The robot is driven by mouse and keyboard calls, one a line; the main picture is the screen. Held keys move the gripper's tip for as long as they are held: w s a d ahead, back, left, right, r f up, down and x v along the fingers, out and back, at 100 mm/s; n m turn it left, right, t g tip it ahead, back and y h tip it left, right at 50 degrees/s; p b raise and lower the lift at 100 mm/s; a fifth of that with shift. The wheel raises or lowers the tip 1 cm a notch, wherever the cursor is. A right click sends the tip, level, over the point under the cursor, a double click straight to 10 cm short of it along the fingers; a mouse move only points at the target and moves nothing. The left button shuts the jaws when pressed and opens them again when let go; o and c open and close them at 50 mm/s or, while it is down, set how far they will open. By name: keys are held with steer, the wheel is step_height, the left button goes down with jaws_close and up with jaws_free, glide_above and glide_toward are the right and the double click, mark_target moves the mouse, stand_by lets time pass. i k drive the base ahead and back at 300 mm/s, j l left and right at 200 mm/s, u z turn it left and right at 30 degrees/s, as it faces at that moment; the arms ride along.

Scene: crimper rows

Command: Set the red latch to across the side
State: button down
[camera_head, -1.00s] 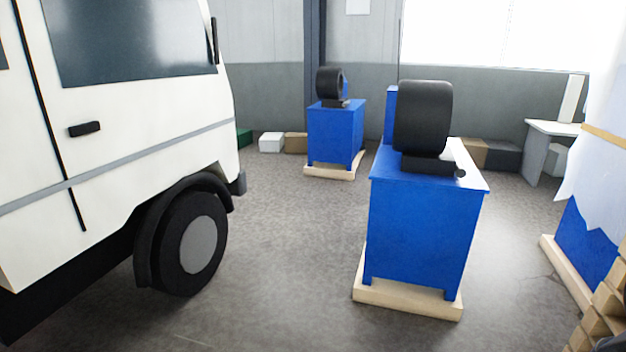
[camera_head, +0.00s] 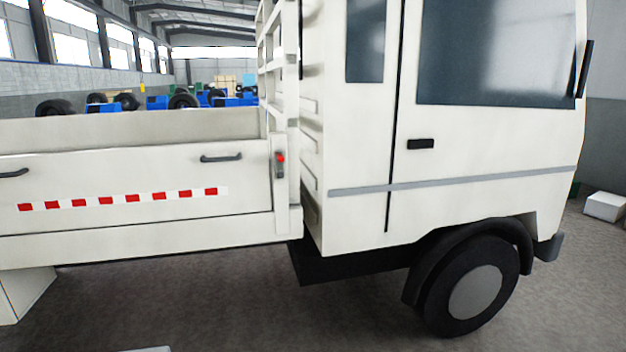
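The red latch (camera_head: 281,158) shows as a small red spot on a grey fitting, on the post at the front end of the truck bed's side panel (camera_head: 120,170). It is small in the picture, and I cannot tell which way it is turned. The side panel is white, stands upright, and carries dark handles and a row of red and white marks. My gripper is not in view.
The white truck cab (camera_head: 450,130) with its black front wheel (camera_head: 472,288) fills the right. Grey floor (camera_head: 230,310) lies open in front of the truck. A white box (camera_head: 604,206) is at the far right. Blue machines (camera_head: 215,98) stand beyond the bed.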

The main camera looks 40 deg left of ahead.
mark_target(280, 159)
steer(key=i+u, duration=0.2)
steer(key=u, duration=0.2)
steer(key=i+u, duration=0.25)
steer(key=u, duration=0.15)
steer(key=i+u, duration=0.2)
steer(key=u, duration=0.25)
steer(key=i+l+u, duration=0.2)
steer(key=u, duration=0.2)
